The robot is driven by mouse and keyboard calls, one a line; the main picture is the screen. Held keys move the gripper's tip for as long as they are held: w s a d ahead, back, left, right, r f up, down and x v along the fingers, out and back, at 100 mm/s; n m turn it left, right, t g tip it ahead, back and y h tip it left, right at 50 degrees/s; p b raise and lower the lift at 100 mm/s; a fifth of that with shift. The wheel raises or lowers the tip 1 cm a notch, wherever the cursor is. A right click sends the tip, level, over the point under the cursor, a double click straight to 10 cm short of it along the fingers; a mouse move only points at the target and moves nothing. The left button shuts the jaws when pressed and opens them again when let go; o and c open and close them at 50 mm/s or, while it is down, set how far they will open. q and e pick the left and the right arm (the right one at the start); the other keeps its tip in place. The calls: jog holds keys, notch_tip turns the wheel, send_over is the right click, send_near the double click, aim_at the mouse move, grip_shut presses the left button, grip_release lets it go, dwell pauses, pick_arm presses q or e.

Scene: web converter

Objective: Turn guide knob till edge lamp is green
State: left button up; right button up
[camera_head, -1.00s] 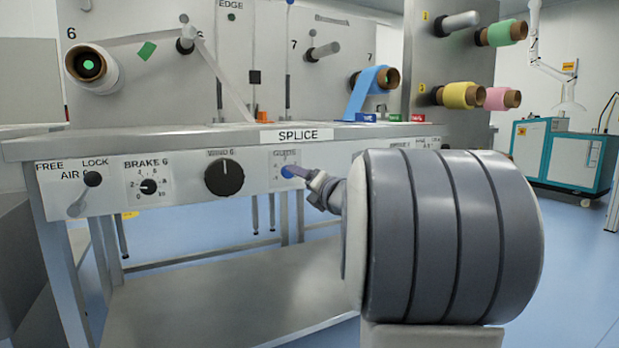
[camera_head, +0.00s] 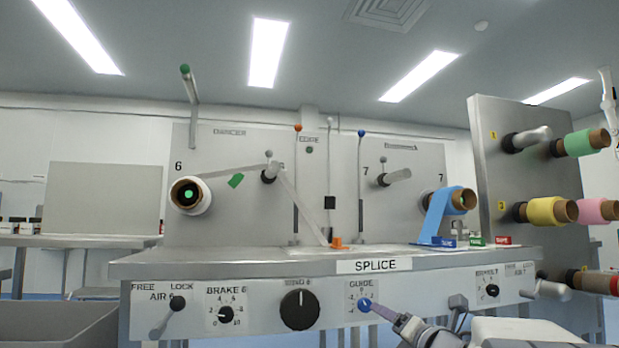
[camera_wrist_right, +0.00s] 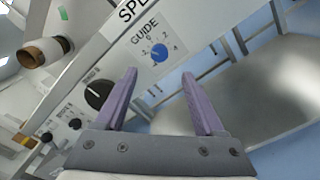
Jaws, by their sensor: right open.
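The blue guide knob (camera_head: 365,304) sits on the front panel under the label GUIDE, right of the big black wind knob. It also shows in the right wrist view (camera_wrist_right: 158,54), ahead of my fingertips, with a number scale around it. My right gripper (camera_head: 383,311) is beside the knob; in the wrist view the gripper (camera_wrist_right: 158,77) is open with nothing between its purple fingers. The edge lamp (camera_head: 309,149) under the label EDGE, on the upright back panel, looks dark, not green. My left gripper is out of view.
The brake 6 knob (camera_head: 225,314) and wind knob (camera_head: 300,310) are left of the guide knob. The bench top (camera_head: 210,262) overhangs the panel. A white roll (camera_head: 185,197) and a blue roll (camera_head: 440,207) hang behind it.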

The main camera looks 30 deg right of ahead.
aim_at(366, 307)
dwell(0.5)
jog(key=w+m+p, duration=0.2)
jog(key=w+m, duration=0.1)
jog(key=m, duration=0.5)
jog(key=w+d+m+p, duration=0.1)
jog(key=w+m+p, duration=0.1)
jog(key=m, duration=0.6)
jog(key=w+d+m+p, duration=0.1)
jog(key=w+m, duration=0.3)
jog(key=m, duration=0.4)
jog(key=shift+f+p, duration=0.2)
jog(key=shift+p, duration=0.35)
jog(key=shift+w+d+r, duration=0.1)
jog(key=shift+w+d, duration=0.1)
jog(key=shift+w, duration=0.45)
grip_shut()
